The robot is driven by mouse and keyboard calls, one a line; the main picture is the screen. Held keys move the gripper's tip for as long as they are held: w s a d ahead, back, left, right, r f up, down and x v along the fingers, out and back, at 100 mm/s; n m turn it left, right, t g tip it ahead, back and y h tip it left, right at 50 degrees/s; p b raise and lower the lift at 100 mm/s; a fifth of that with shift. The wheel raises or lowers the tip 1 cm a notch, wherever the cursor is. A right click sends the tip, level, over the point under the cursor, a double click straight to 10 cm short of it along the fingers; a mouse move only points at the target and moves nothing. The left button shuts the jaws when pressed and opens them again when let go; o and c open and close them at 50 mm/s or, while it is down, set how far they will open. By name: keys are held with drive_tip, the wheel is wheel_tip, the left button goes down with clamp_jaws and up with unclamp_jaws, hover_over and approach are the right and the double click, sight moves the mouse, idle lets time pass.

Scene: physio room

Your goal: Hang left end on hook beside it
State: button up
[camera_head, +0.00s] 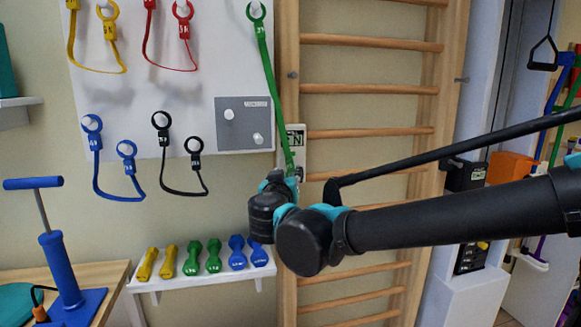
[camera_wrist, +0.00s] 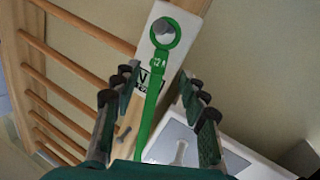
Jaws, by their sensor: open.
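A green band (camera_head: 273,85) runs from a ring (camera_head: 256,12) on a peg at the top right of the white board down to my gripper (camera_head: 285,181). In the wrist view, the band's other green ring (camera_wrist: 176,45) appears around a grey peg (camera_wrist: 163,28) on a narrow white plate (camera_wrist: 188,12). This plate, with a black-lettered label, is also in the head view (camera_head: 296,131). My gripper (camera_wrist: 155,86) is open, its fingers on either side of the band and apart from it. In the head view, my wrist hides the lower ring and peg.
The white board (camera_head: 230,60) carries yellow, red, blue and black bands on pegs, and a grey panel (camera_head: 244,124). Wooden wall bars (camera_head: 370,88) stand right of the plate. A shelf (camera_head: 205,279) with dumbbells is below. A blue pump (camera_head: 58,265) stands lower left.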

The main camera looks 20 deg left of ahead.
sight(292, 169)
drive_tip(key=w, duration=0.2)
drive_tip(key=w+a, duration=0.1)
drive_tip(key=w, duration=0.4)
drive_tip(key=shift+w+a, duration=0.3)
drive_tip(key=shift+w, duration=0.1)
drive_tip(key=shift+c, duration=0.2)
clamp_jaws()
drive_tip(key=shift+w+d+f, duration=0.15)
drive_tip(key=shift+d+f, duration=0.15)
drive_tip(key=shift+f, duration=0.1)
idle(0.6)
idle(0.5)
drive_tip(key=shift+s+d, duration=0.4)
drive_tip(key=shift+s, duration=0.25)
drive_tip(key=shift+s+d, duration=0.35)
drive_tip(key=shift+s, duration=0.3)
drive_tip(key=shift+s+d, duration=0.4)
drive_tip(key=shift+s, duration=0.25)
